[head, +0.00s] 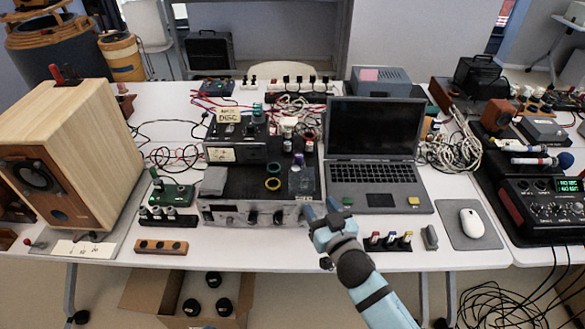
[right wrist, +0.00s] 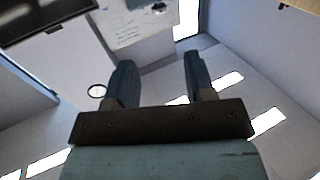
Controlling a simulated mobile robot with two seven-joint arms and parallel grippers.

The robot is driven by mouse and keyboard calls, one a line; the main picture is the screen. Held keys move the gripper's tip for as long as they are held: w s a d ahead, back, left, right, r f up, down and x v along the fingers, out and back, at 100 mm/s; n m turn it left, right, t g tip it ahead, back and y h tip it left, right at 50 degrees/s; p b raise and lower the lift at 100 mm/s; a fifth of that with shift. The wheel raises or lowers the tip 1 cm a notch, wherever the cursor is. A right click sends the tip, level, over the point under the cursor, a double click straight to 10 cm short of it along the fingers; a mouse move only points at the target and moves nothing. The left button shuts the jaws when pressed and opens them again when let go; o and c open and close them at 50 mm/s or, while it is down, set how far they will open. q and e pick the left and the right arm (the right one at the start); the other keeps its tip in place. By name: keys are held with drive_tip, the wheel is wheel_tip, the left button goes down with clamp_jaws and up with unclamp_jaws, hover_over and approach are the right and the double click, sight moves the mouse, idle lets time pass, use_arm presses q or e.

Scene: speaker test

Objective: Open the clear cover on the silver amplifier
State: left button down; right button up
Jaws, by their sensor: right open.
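The silver amplifier (head: 231,216) stands at the front edge of the table, its front panel with knobs and a display facing me. On its dark top, at the right, a small see-through piece (head: 301,181) stands out; it looks like the clear cover, but I cannot tell whether it is shut. My right gripper (head: 321,209) is open and empty, just right of the amplifier's front right corner, with its fingers pointing up and away from me. It also shows open in the right wrist view (right wrist: 157,75), with nothing between its fingers. My left gripper is not in view.
A wooden speaker (head: 95,150) fills the left. A mouse (head: 471,222) lies at the right.

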sight(298, 171)
drive_tip(key=x, duration=1.3)
drive_tip(key=shift+w+a, duration=0.1)
drive_tip(key=shift+w, duration=0.1)
drive_tip(key=shift+r, duration=0.1)
clamp_jaws()
